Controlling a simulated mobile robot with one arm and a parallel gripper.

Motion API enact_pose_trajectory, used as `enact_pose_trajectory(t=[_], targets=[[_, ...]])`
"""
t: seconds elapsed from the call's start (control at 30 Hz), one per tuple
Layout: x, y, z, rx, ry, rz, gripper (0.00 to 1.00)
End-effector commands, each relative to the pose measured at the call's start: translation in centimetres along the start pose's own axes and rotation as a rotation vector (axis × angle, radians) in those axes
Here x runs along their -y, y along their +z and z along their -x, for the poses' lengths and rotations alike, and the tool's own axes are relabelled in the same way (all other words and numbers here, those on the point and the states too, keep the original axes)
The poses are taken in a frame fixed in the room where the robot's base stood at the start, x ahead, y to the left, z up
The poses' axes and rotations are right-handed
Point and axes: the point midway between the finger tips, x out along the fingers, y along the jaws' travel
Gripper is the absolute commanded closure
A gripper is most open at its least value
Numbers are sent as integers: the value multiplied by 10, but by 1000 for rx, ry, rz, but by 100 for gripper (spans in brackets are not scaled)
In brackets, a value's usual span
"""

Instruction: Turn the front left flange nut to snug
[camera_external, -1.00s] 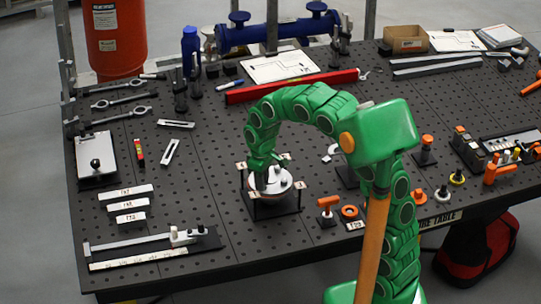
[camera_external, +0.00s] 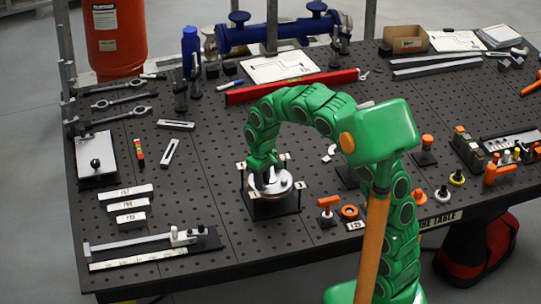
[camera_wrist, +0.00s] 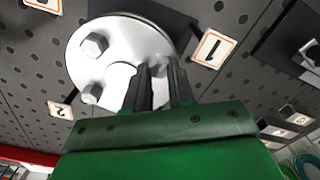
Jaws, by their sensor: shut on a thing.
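The round pale metal flange (camera_external: 284,184) sits on a dark square stand (camera_external: 274,209) near the middle of the table. My gripper (camera_external: 264,178) points down onto it. In the wrist view the flange (camera_wrist: 125,28) fills the upper left, with two hex nuts in the open, an upper nut (camera_wrist: 93,45) and a lower nut (camera_wrist: 91,93). My gripper's dark fingers (camera_wrist: 158,85) are close together at the flange's lower right, shut on a nut that they mostly hide. A pale round hub stands just left of the fingers. I cannot tell how tight any nut is.
Numbered tags surround the flange, among them a tag marked 1 (camera_wrist: 209,48) and a tag marked 2 (camera_wrist: 60,110). An orange-handled tool (camera_external: 327,207) and an orange ring (camera_external: 349,212) lie just right of the stand. A red level (camera_external: 292,86) lies behind.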

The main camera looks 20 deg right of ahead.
Motion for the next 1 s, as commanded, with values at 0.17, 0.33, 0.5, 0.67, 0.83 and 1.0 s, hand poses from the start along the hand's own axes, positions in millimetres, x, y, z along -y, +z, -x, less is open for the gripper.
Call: enact_pose_trajectory(t=[0.17,0.33,0.5,0.67,0.83,1.0], targets=[[0,-1,1,-4,0,1,54],[0,0,1,-2,0,1,51],[0,0,0,0,0,16,51],[1,0,0,0,-1,90,51],[2,0,-1,0,-1,230,51],[2,0,-1,0,-2,376,51]])
